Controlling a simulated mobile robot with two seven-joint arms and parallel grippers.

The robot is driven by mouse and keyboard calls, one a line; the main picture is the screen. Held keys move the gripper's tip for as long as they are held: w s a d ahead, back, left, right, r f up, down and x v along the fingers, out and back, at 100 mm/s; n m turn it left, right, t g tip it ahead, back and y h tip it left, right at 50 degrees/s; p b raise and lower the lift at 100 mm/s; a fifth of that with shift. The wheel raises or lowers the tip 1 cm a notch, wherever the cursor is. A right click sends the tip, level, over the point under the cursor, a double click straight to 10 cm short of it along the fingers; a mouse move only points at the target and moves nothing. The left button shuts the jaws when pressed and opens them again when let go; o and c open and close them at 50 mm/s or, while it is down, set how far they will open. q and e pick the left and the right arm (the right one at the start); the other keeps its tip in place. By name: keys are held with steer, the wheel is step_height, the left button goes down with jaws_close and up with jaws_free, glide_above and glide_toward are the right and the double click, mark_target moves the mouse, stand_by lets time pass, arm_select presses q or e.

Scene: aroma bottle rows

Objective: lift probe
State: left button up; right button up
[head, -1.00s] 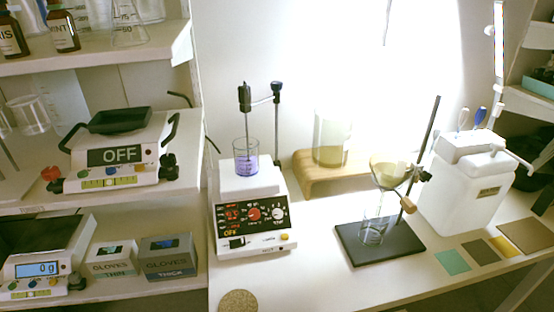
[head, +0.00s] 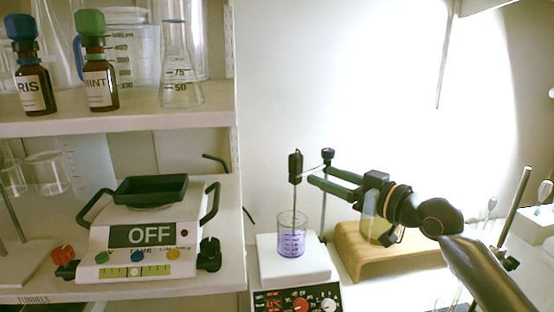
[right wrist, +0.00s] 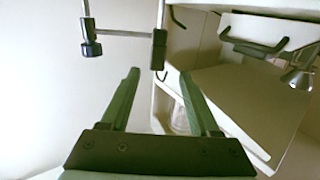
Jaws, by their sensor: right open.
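The probe (head: 295,166) has a black handle and a thin rod reaching down into a beaker (head: 292,240) of purple liquid. The beaker stands on the white top of a hotplate (head: 265,259). A thin arm links the handle to a stand post (head: 324,210) with a dark blue knob. My right gripper (head: 317,176) is open, its green fingers pointing left toward the handle and apart from it. In the right wrist view, the handle (right wrist: 159,49) is just beyond the gap between the open fingertips (right wrist: 158,74), and the knob (right wrist: 91,40) is to the left. My left gripper is out of view.
A wooden stand (head: 365,262) is below my right gripper. Left shelves hold a balance (head: 139,258) reading OFF, a blue-capped bottle (head: 33,92), a green-capped bottle (head: 99,86) and a flask (head: 180,75). Wall space above the probe is free.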

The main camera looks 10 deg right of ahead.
steer(key=r+p+x, duration=0.1)
steer(key=x, duration=1.1)
steer(key=shift+w+r, duration=0.2)
steer(key=shift+w, duration=0.15)
jaws_close()
stand_by(1.0)
